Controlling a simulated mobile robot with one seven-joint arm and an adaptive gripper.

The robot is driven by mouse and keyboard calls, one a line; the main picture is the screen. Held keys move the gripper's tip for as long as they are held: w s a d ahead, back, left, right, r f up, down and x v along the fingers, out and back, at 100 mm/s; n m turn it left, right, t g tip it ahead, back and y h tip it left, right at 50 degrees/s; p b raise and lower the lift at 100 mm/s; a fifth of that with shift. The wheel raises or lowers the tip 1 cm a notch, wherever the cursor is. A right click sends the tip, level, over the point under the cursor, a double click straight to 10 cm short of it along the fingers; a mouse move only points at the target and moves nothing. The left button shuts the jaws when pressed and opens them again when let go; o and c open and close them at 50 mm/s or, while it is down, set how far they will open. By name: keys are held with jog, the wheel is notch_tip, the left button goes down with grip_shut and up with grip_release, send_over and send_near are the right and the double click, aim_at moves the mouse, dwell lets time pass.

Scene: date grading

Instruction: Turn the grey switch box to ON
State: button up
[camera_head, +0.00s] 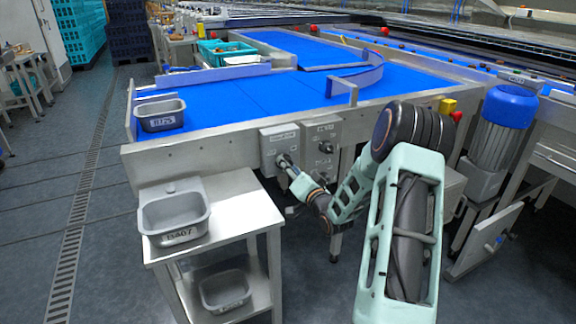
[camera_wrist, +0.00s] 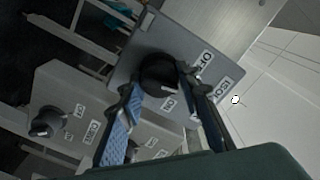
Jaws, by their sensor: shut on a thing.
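A grey switch box (camera_head: 272,140) is mounted on the conveyor's side frame, with my gripper (camera_head: 287,164) at its front. In the wrist view this box (camera_wrist: 135,62) fills the upper middle. Its round black knob (camera_wrist: 158,70) sits between the fingertips of my gripper (camera_wrist: 160,82), which is shut on the knob. A pale pointer mark shows on the knob's right side. An OFF label (camera_wrist: 205,60) lies up and right of the knob, and an ON label (camera_wrist: 168,104) lies below it. My fingers hide part of the knob's edge.
A second grey switch box (camera_head: 322,132) with a black knob hangs just right; it also shows lower left in the wrist view (camera_wrist: 70,95). A steel table (camera_head: 245,205) with a grey tray (camera_head: 172,215) stands left of my arm. A blue motor (camera_head: 508,108) stands right.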

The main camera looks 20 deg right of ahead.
jog(key=m+p, duration=0.2)
jog(key=m, duration=0.4)
jog(key=shift+d+r+m, duration=0.1)
jog(key=shift+m, duration=0.2)
jog(key=m+p, duration=0.1)
jog(key=m, duration=0.3)
jog(key=shift+m, duration=0.3)
jog(key=o, duration=1.2)
jog(key=shift+c, duration=0.2)
jog(key=shift+s, duration=0.1)
jog(key=s, duration=1.1)
jog(key=shift+s+d, duration=0.15)
jog(key=shift+s, duration=0.25)
jog(key=shift+f, duration=0.2)
